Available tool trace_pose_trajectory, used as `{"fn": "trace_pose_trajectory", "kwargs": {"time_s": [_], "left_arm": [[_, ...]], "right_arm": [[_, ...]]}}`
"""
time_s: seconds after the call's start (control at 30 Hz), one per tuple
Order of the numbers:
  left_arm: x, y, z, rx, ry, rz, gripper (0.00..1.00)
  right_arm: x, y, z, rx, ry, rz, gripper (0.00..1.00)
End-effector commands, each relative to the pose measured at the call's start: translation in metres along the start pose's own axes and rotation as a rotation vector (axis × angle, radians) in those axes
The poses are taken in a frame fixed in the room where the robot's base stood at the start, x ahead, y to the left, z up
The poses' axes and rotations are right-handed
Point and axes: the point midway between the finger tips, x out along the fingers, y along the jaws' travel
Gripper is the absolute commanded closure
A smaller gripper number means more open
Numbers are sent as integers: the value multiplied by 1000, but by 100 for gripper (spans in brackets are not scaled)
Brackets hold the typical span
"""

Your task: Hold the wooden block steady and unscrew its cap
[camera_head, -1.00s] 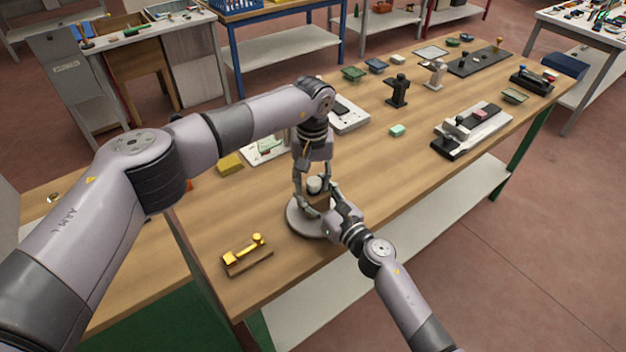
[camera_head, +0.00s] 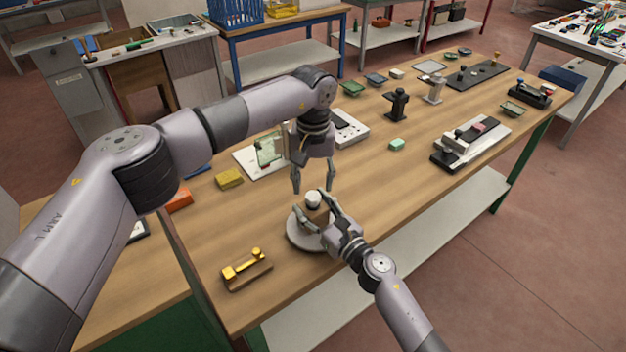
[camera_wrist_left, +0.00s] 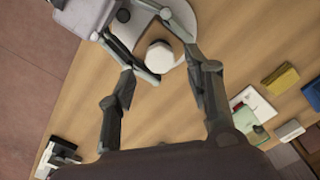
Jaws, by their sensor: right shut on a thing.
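The wooden block (camera_head: 319,216) is a small brown piece on a round grey base (camera_head: 298,240) near the table's front edge. Its white round cap (camera_head: 313,199) sits on top; it also shows in the left wrist view (camera_wrist_left: 160,57). My right gripper (camera_head: 312,213) comes from the front right and is shut on the block, with a finger on either side, hiding much of it. My left gripper (camera_head: 313,190) points down above the cap, open and empty. In the left wrist view its fingers (camera_wrist_left: 160,66) stand apart on either side of the cap.
A brass piece on a wooden base (camera_head: 247,268) lies at the front left. A yellow block (camera_head: 229,178) and a white panel (camera_head: 247,158) lie behind on the left. A grey and black fixture (camera_head: 468,142) stands to the right. The table between is mostly clear.

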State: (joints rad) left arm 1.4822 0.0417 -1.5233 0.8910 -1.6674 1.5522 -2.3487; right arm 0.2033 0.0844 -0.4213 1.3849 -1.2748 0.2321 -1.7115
Motion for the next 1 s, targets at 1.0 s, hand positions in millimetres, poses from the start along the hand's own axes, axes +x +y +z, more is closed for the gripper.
{"fn": "trace_pose_trajectory", "kwargs": {"time_s": [1.0], "left_arm": [[42,0,0,495,-2,1,53]], "right_arm": [[0,-1,1,-1,-1,-1,100]]}}
